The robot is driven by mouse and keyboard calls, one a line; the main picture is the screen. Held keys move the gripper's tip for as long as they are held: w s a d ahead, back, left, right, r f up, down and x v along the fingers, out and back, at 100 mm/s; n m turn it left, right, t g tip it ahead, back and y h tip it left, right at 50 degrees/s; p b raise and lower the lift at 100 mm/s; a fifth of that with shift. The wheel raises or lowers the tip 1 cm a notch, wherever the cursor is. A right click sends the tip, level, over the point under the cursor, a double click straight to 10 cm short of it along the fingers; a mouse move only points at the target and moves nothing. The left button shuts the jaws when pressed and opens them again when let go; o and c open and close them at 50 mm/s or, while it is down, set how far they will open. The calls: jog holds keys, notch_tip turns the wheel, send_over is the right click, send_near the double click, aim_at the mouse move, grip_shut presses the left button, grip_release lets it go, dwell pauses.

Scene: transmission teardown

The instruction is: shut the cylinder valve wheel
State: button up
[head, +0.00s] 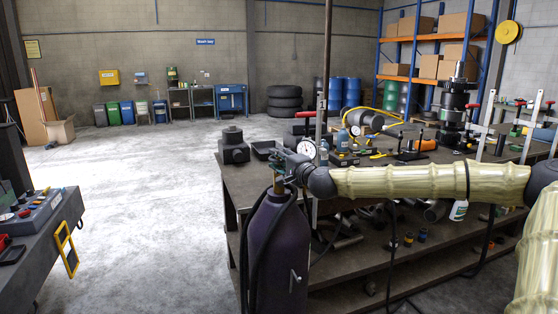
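A tall purple gas cylinder (276,250) stands upright at the near left end of the workbench. A dark hose hangs down its side. Its valve is at the top, with a bit of green showing; the valve wheel is mostly hidden by my gripper and cannot be made out clearly. My gripper (287,170), dark and small in the head view, is at the cylinder's top, reaching in from the right. Whether its fingers touch or close on the wheel cannot be told. A round white gauge (306,148) shows just above my gripper.
The workbench (240,185) behind the cylinder holds a dark block (233,146), tools and a large gear assembly (457,105). A vertical pole (325,75) rises close behind my gripper. A side table (35,225) stands at left. The floor between is clear.

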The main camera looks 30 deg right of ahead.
grip_shut()
